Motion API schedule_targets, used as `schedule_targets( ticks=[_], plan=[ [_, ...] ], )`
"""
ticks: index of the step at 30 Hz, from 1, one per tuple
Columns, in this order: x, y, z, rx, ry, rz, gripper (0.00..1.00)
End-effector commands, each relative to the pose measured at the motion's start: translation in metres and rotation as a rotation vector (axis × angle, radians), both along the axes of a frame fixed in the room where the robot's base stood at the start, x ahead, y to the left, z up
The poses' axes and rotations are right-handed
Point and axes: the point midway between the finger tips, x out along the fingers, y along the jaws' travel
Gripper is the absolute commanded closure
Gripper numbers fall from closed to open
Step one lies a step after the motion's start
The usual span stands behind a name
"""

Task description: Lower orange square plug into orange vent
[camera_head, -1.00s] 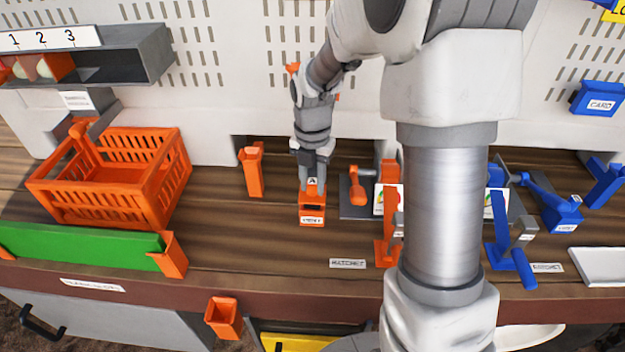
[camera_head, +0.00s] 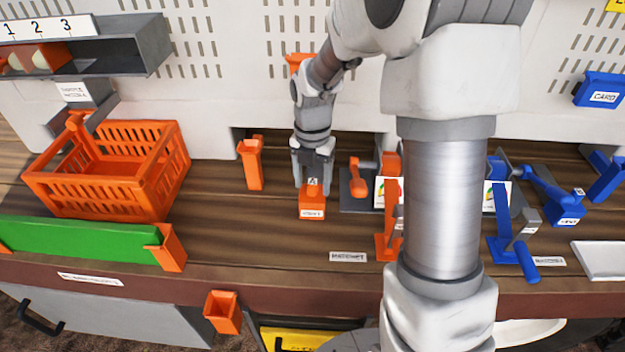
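The orange square plug (camera_head: 313,184), marked "A", sits at the top of the orange vent (camera_head: 312,207) on the wooden bench. No dark gap shows between plug and vent. The vent is a small orange box with a white label on its front. My gripper (camera_head: 312,180) points down over the plug. Its two fingers are spread apart on the left and right of the plug and look clear of it. How deep the plug sits inside the vent is hidden.
An orange post (camera_head: 252,165) stands left of the vent. An orange-handled lever (camera_head: 357,178) on a grey plate stands to the right. An orange basket (camera_head: 110,175) and a green bar (camera_head: 80,238) are further left. The bench in front of the vent is clear.

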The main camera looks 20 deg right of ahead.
Motion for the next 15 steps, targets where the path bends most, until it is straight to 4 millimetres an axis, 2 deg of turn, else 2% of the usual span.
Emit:
schedule_targets(
  ticks=[8, 11, 15],
  plan=[
    [0.0, 0.0, 0.002, 0.0, 0.0, 0.0, 0.32],
    [0.001, 0.0, 0.011, 0.0, -0.003, -0.001, 0.32],
    [0.001, 0.0, 0.037, 0.0, -0.006, 0.0, 0.32]
  ],
)
